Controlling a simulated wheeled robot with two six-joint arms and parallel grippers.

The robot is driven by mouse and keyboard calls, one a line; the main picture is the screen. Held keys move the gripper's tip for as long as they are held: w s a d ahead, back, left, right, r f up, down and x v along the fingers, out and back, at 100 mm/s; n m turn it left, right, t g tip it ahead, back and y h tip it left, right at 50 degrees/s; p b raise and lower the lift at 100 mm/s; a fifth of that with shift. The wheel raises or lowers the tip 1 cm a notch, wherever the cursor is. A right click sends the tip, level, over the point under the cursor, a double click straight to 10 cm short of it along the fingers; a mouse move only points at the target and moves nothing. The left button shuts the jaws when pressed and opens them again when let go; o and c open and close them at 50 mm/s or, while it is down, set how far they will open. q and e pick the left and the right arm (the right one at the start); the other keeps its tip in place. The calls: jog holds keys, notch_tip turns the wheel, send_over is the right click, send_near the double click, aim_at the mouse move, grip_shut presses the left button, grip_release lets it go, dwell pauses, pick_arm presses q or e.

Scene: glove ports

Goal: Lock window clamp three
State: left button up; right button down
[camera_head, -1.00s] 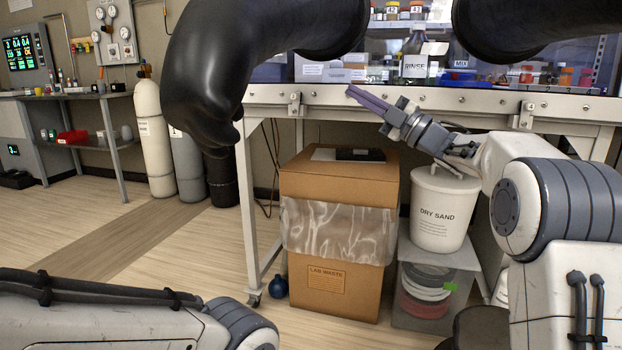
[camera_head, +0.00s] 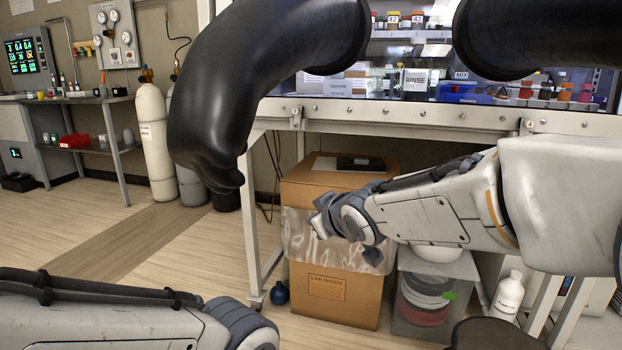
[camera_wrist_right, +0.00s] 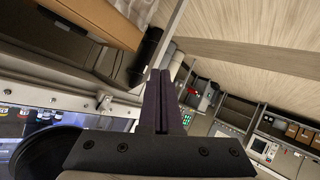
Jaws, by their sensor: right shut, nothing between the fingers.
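In the head view a small metal clamp (camera_head: 296,117) sits on the left part of the glovebox's front rail, its number too small to read. Another clamp (camera_head: 526,127), marked 4, sits farther right on the rail. The wrist view shows a clamp (camera_wrist_right: 103,103) on the rail, to the left of the fingers; I cannot read its number. My right gripper (camera_wrist_right: 160,74) is shut and empty there, its dark fingers apart from that clamp. My left gripper is out of view.
A black glove (camera_head: 215,120) hangs in front of the rail, left of the left clamp; another (camera_head: 520,40) hangs at upper right. The lab waste box (camera_head: 330,295) and a grey bin (camera_head: 425,300) stand under the bench. Floor at left is open.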

jog(key=s+d+f+g+h+p, duration=0.1)
jog(key=s+f+g, duration=0.3)
jog(key=s, duration=0.7)
jog(key=s+d+f+m+g+h+p, duration=0.15)
jog(key=s+f+g, duration=0.3)
jog(key=s, duration=0.65)
jog(key=s+d+f+g+h+p, duration=0.1)
jog(key=s+f+g, duration=0.25)
jog(key=s, duration=0.85)
notch_tip(320, 180, up, 36)
jog(key=w+p, duration=0.1)
jog(key=p, duration=3.5)
jog(key=shift+t+p, duration=0.3)
